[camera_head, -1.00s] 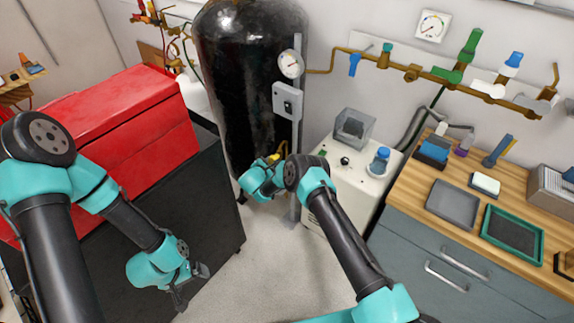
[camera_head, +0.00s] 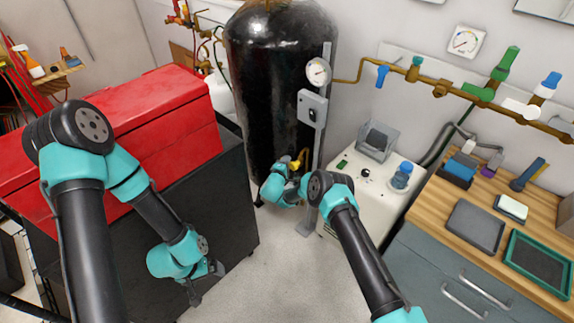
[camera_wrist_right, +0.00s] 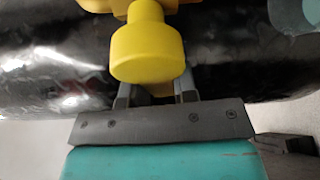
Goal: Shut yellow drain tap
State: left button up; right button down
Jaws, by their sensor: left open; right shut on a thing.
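The yellow drain tap (camera_wrist_right: 147,52) is large in the right wrist view, with a round knob facing the camera, against the black tank (camera_wrist_right: 50,75). In the head view the tap (camera_head: 303,158) is a small yellow shape low on the front of the black tank (camera_head: 282,75). My right gripper (camera_wrist_right: 157,92) has its fingers on either side of the tap's lower part and is shut on it; the knob hides part of the grip. My left gripper (camera_head: 207,280) is open and empty, low beside the dark cabinet, far from the tap.
A red chest (camera_head: 165,120) on a dark cabinet (camera_head: 215,195) stands left of the tank. A white machine (camera_head: 375,190) stands close on the right, beside a metal post (camera_head: 319,150). A wooden counter (camera_head: 470,195) with trays lies further right. The floor (camera_head: 270,265) in front is clear.

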jog(key=shift+r+m, duration=0.2)
jog(key=shift+m, duration=0.3)
jog(key=c, duration=0.9)
grip_release()
jog(key=shift+s, duration=0.1)
jog(key=v, duration=1.7)
jog(key=shift+f, duration=0.3)
jog(key=shift+s, duration=0.1)
